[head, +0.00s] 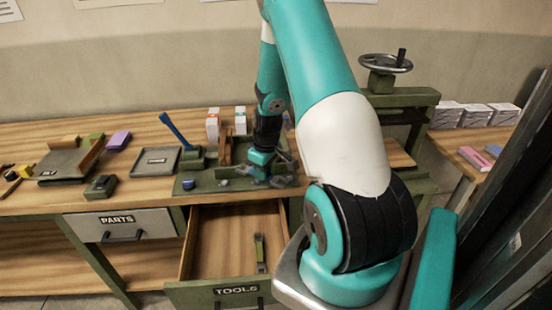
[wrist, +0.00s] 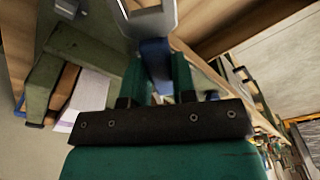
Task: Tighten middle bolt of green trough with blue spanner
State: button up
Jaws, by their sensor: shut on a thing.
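My gripper (head: 262,172) is low over the right part of the green trough (head: 208,187) on the workbench. In the wrist view its two green fingers (wrist: 158,80) are closed on the blue spanner (wrist: 156,58), whose blue shank leads to a grey open-jawed head at the top edge. In the head view the arm and gripper hide most of the spanner. I cannot tell whether the spanner head touches a bolt.
A blue lever (head: 178,132) rises from a green block left of my gripper. Small boxes (head: 240,120) stand behind. A grey tray (head: 156,160) lies left.

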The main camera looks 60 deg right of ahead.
jog(key=s+d, duration=0.3)
jog(key=d, duration=0.1)
jog(key=shift+f+b, duration=2.45)
jog(key=shift+f, duration=0.85)
jog(key=w+a+m+h, duration=0.1)
jog(key=w+a+m, duration=0.1)
jog(key=a+m, duration=0.4)
jog(key=shift+w+r+m, duration=0.15)
jog(key=shift+r+m, duration=0.05)
jog(key=shift+m, duration=1.5)
jog(key=shift+r, duration=0.1)
jog(key=shift+a+r+p, duration=0.15)
jog(key=shift+r+p, duration=1.8)
jog(key=shift+r, duration=0.2)
